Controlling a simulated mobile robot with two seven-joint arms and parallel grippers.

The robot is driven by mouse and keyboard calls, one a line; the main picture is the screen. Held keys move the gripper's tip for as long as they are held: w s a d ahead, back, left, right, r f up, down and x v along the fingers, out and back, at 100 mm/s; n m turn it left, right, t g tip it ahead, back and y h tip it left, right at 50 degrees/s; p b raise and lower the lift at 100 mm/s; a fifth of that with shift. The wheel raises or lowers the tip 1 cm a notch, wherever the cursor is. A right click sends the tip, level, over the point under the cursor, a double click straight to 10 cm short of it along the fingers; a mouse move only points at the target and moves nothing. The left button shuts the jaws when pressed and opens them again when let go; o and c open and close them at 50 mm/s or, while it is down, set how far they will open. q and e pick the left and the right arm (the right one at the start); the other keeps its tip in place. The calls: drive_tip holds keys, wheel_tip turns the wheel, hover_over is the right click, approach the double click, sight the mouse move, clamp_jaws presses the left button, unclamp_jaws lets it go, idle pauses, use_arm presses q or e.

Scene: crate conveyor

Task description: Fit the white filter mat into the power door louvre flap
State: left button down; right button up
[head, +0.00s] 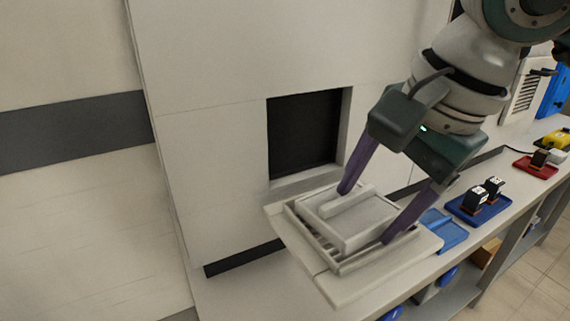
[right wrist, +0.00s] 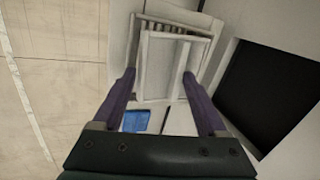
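The white filter mat (head: 358,228) is a shallow square pad with a raised bar along one side. It is over the louvre flap (head: 352,287), which is folded down below the dark square door opening (head: 304,132). The flap's slats show beside the mat, so the mat does not cover the whole recess. My right gripper (head: 366,214) has its two purple fingers against opposite sides of the mat. The right wrist view also shows the mat (right wrist: 158,75) between the fingertips. Whether its underside touches the flap is hidden. My left gripper is not in view.
A bench runs to the right with a blue tray (head: 446,234), a dark blue tray (head: 464,208) holding small dark blocks, and a red tray (head: 528,170). A louvred white panel (head: 524,93) stands at the far right. The bench left of the flap is clear.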

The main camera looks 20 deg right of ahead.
drive_tip(key=o, duration=0.3)
drive_tip(key=shift+s+d+f, duration=0.1)
drive_tip(key=shift+d+f, duration=0.1)
drive_tip(key=shift+f, duration=0.4)
drive_tip(key=shift+r, duration=0.25)
drive_tip(key=shift+a+r+p, duration=0.1)
drive_tip(key=shift+r+p, duration=0.8)
drive_tip(key=a+p+v, duration=0.1)
drive_tip(key=v, duration=1)
drive_tip(key=shift+s+d+r, duration=0.15)
drive_tip(key=shift+d+r, duration=0.1)
drive_tip(key=shift+d, duration=0.15)
